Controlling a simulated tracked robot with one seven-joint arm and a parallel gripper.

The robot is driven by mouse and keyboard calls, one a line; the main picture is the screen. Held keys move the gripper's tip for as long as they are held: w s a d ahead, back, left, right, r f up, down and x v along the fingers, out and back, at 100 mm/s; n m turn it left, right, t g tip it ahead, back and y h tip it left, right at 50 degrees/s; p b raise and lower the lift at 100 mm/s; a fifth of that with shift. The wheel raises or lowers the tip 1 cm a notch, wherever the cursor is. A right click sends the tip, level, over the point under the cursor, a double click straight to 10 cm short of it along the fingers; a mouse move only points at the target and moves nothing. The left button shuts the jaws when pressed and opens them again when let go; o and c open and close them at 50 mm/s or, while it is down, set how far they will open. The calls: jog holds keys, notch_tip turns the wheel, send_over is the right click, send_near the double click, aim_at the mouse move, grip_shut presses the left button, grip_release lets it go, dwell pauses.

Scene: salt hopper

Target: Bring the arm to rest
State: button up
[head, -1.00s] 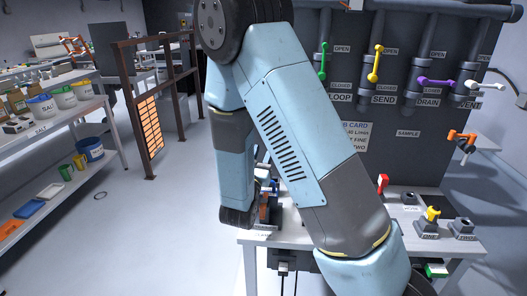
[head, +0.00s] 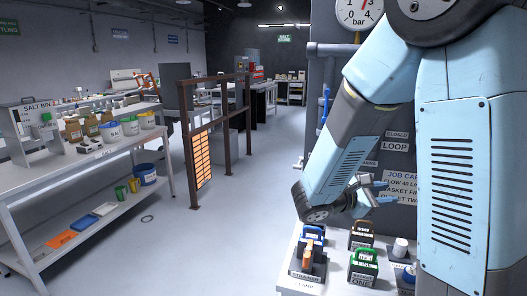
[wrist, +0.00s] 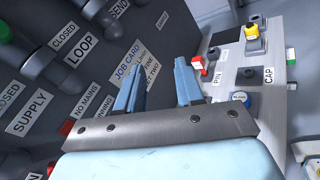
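My arm fills the right side of the head view, bent, with its forearm hanging down over the small white bench. My gripper (head: 377,191) shows beyond the wrist in the head view, in front of the dark panel and above the bench. In the wrist view, my gripper (wrist: 160,84) has its two blue fingers well apart, with nothing between them. The fingers touch nothing that I can see. The dark panel (wrist: 100,75) with its labels lies beyond them.
The bench (head: 289,280) carries a green-handled block (head: 364,262) and other fittings below my wrist. A salt shelf (head: 60,175) stands at left, and a brown frame with an orange grille (head: 203,160) stands mid-room.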

jog(key=s+d+m+g+y, duration=0.2)
jog(key=s+m+g+y, duration=0.3)
jog(key=s+m+y, duration=0.55)
jog(key=s+a+r+m+t+y, duration=0.5)
jog(key=s+a+r+t, duration=0.1)
jog(key=a+r, duration=0.2)
jog(key=shift+a+r+y, duration=0.15)
jog(key=shift+a+y, duration=0.2)
jog(key=shift+a, duration=0.25)
